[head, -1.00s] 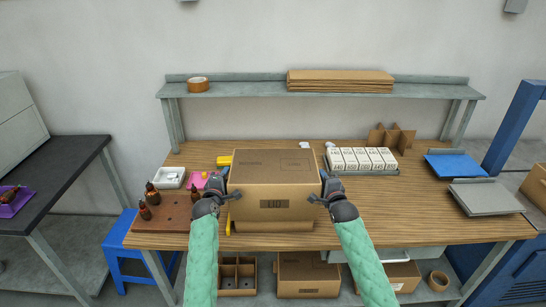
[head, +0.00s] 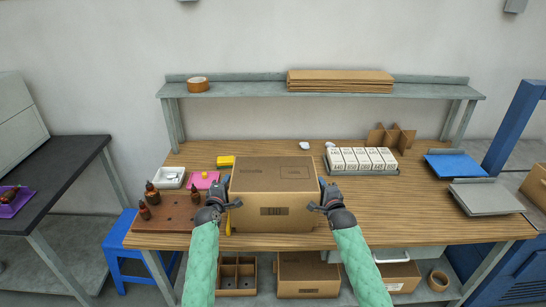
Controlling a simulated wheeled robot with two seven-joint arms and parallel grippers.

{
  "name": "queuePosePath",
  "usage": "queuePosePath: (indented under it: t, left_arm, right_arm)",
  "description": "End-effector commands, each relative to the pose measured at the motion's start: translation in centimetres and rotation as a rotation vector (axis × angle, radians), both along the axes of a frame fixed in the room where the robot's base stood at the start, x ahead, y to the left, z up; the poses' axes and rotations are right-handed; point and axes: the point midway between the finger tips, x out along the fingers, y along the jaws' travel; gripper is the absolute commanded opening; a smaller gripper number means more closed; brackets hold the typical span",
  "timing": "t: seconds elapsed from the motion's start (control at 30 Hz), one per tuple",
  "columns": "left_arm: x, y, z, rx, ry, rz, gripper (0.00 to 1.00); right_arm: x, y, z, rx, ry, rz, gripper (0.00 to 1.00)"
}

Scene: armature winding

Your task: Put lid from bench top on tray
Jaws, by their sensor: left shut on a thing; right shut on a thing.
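The lid (head: 275,212) is a brown cardboard box shape with a printed label on its front. It is in the middle of the bench, level, with its lower edge close to the bench top. No tray shows beneath it; whatever is under the lid is hidden. My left gripper (head: 229,206) is shut on the lid at its left side. My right gripper (head: 321,207) is shut on the lid at its right side. The finger contacts are small and partly hidden.
The wooden bench top (head: 400,222) is clear to the right of the lid. White cartons (head: 362,160) stand behind it on the right. A brown board with bottles (head: 172,213) is on the left. A grey shelf (head: 240,92) spans the back.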

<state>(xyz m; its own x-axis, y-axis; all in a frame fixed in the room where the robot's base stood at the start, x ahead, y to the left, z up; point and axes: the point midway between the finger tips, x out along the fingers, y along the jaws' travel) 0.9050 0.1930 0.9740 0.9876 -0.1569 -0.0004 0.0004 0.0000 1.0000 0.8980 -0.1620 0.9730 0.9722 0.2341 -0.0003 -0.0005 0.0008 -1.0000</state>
Motion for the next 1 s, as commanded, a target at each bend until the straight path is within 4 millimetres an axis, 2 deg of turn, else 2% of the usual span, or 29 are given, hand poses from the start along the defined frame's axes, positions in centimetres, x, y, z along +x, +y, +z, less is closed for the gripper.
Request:
queuePosePath:
  t: [0.67,1.0]
  left_arm:
    - [0.0,0.1,0.0,0.0,0.0,0.001,0.0]
    - [0.0,0.1,-1.6,0.0,0.0,0.001,0.0]
  right_arm:
    - [0.0,-0.1,0.0,-0.001,0.0,0.0,0.0]
    - [0.1,-0.1,-1.6,-0.001,0.001,-0.001,0.0]
